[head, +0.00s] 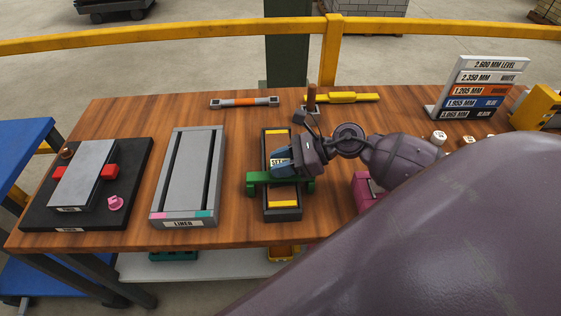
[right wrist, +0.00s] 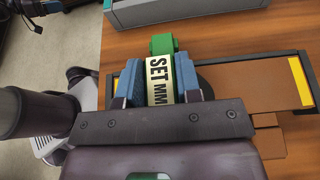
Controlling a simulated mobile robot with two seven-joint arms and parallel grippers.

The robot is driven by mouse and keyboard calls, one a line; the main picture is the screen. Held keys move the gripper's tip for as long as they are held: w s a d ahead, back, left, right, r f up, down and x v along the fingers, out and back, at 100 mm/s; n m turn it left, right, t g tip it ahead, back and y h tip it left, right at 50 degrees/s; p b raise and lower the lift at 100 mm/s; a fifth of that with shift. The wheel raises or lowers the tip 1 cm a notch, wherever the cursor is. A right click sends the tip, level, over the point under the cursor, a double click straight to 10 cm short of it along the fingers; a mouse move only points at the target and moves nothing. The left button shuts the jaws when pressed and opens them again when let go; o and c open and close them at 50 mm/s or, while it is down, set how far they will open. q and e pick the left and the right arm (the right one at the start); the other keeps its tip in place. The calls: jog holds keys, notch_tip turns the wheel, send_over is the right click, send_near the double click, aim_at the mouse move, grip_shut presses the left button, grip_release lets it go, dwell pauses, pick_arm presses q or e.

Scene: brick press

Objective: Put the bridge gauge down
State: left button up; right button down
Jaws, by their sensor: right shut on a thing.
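My right gripper (head: 284,168) is shut on the bridge gauge, a green bar (head: 258,178) with a cream label reading "SET MM". The label (right wrist: 159,80) shows between the blue fingertips in the right wrist view. The gauge lies crosswise over a long black-framed tray (head: 269,149) with a brown bed and yellow ends. Its green ends stick out past both long sides of the tray. I cannot tell whether it touches the tray or hangs just above it. The fingers hide its middle. A dark, cut-off part at the top left of the right wrist view may be my left gripper.
A grey liner box (head: 192,180) stands left of the tray. Further left is a black board (head: 136,165) with a grey plate. Behind lie a grey-orange bar (head: 244,102) and a yellow tool (head: 341,97). A pink block (head: 364,190) is right of the tray.

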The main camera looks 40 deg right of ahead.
jog(key=shift+f, duration=0.15)
jog(key=c, duration=0.8)
grip_release()
jog(key=shift+d+r, duration=0.1)
jog(key=shift+r, duration=0.2)
jog(key=b+v, duration=0.1)
jog(key=v, duration=1.1)
